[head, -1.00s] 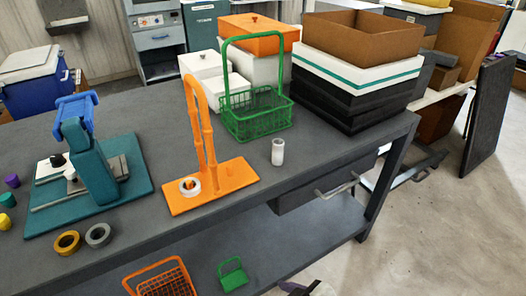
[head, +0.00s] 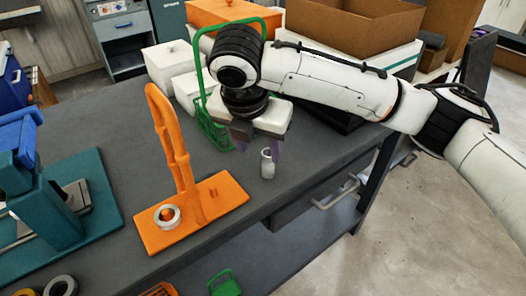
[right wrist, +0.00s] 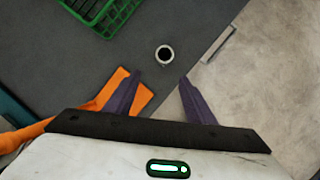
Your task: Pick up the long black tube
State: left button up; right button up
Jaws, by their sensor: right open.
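I cannot make out a long black tube in either view. A small white cylinder (head: 267,164) stands upright near the front edge of the grey table; the right wrist view shows its round top with a dark opening (right wrist: 165,54). My right gripper (head: 258,146) has purple fingers and hangs above the table close to the cylinder. In the right wrist view its fingers (right wrist: 160,78) are spread and empty, with the cylinder beyond the gap between them. My left gripper is not in view.
An orange stand (head: 224,198) with a tall loop and a white ring (head: 158,222) is left of the cylinder. A green wire basket (head: 212,128) is behind, partly hidden by my arm. A teal press (head: 45,195) stands left. White boxes (head: 165,65) are at the back.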

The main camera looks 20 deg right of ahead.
aim_at(268, 163)
jog(key=w+d+f, duration=0.1)
jog(key=f, duration=0.1)
jog(key=w+d+f, duration=0.1)
jog(key=w+f, duration=0.1)
jog(key=f, duration=0.1)
jog(key=w+d+f, duration=0.1)
jog(key=f, duration=0.1)
jog(key=shift+w+d+f, duration=0.15)
jog(key=shift+d+f, duration=0.2)
jog(key=shift+f, duration=0.05)
jog(key=shift+h, duration=0.3)
grip_shut()
